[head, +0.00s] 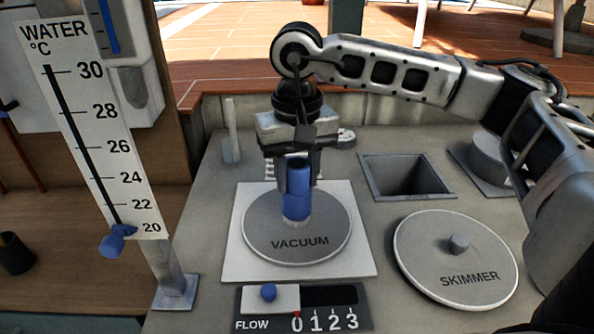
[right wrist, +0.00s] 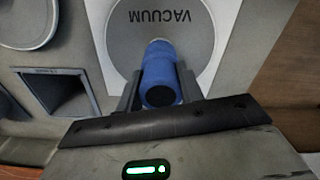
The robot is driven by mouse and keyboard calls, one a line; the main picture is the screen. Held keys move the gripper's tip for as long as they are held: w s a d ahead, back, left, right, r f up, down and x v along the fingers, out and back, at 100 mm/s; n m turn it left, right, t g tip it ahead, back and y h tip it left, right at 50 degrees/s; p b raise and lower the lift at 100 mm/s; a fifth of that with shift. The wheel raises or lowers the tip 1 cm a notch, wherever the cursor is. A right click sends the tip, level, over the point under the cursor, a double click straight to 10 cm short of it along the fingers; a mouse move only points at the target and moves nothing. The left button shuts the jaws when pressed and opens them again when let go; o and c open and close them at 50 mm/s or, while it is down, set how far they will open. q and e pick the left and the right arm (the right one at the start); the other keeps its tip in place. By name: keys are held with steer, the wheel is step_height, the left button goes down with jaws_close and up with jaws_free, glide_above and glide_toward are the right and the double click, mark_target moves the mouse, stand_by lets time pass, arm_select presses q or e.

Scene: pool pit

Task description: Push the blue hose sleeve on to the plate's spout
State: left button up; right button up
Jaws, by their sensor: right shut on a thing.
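The blue hose sleeve (head: 297,203) stands upright over the middle of the round grey vacuum plate (head: 262,225). My right gripper (head: 297,183) points down and is shut on the sleeve, with one finger on each side. In the right wrist view the sleeve (right wrist: 160,72) sits between the fingers, and its dark open end faces the camera. The plate (right wrist: 203,22) lies beyond it with the word VACUUM. My left gripper is not in view.
Right of the plate are a square opening (head: 407,176) and a round skimmer lid (head: 430,262) with a knob. A flow slider (head: 270,298) lies in front, its blue knob near 0. A water thermometer board (head: 95,130) stands at the left.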

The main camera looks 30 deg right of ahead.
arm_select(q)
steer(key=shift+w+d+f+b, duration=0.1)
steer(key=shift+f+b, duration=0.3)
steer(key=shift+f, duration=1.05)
arm_select(e)
steer(key=shift+f, duration=0.55)
